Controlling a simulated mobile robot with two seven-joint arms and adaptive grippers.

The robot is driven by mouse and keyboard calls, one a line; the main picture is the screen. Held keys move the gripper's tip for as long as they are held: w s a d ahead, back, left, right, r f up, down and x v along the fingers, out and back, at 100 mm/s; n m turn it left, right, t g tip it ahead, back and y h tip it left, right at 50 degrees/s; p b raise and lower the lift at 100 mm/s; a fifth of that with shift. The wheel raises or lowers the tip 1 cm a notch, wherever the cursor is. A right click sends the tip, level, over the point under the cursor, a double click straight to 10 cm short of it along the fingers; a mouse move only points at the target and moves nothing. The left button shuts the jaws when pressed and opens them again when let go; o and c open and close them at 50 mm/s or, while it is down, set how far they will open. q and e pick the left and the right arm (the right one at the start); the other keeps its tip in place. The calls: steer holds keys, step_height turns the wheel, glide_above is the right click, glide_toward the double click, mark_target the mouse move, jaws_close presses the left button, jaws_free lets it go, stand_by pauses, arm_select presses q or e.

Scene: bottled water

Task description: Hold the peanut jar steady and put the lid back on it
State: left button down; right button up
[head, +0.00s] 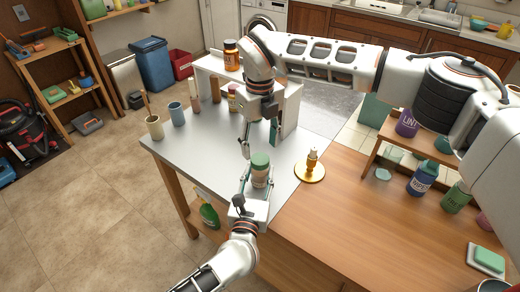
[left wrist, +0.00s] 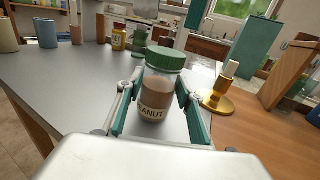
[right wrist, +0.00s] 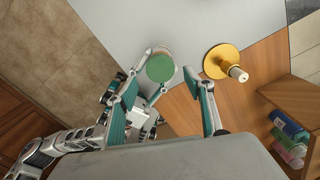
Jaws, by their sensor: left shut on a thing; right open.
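The peanut jar (head: 260,178) stands upright on the grey part of the table, brown inside and with a "PEANUT" label in the left wrist view (left wrist: 154,98). A green lid (head: 260,160) sits level on its top; it also shows in the left wrist view (left wrist: 166,61) and from above in the right wrist view (right wrist: 160,68). My left gripper (left wrist: 156,105) is shut on the jar's body, one finger each side. My right gripper (right wrist: 167,88) is open above the lid, apart from it, with the lid showing between and beyond the fingertips.
A brass candle holder (head: 309,172) with a pale candle stands close to the jar's right. A beige cup (head: 155,128), a blue cup (head: 177,114) and small bottles stand at the back left. A white shelf (head: 290,108) stands behind. The table's front-left area is clear.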

mark_target(260, 159)
steer(key=shift+c, duration=0.3)
steer(key=shift+r+n, duration=1.7)
steer(key=shift+n, duration=0.3)
steer(key=shift+f, duration=0.1)
steer(key=shift+f, duration=3.95)
steer(key=c, duration=1.2)
steer(key=shift+o, duration=0.2)
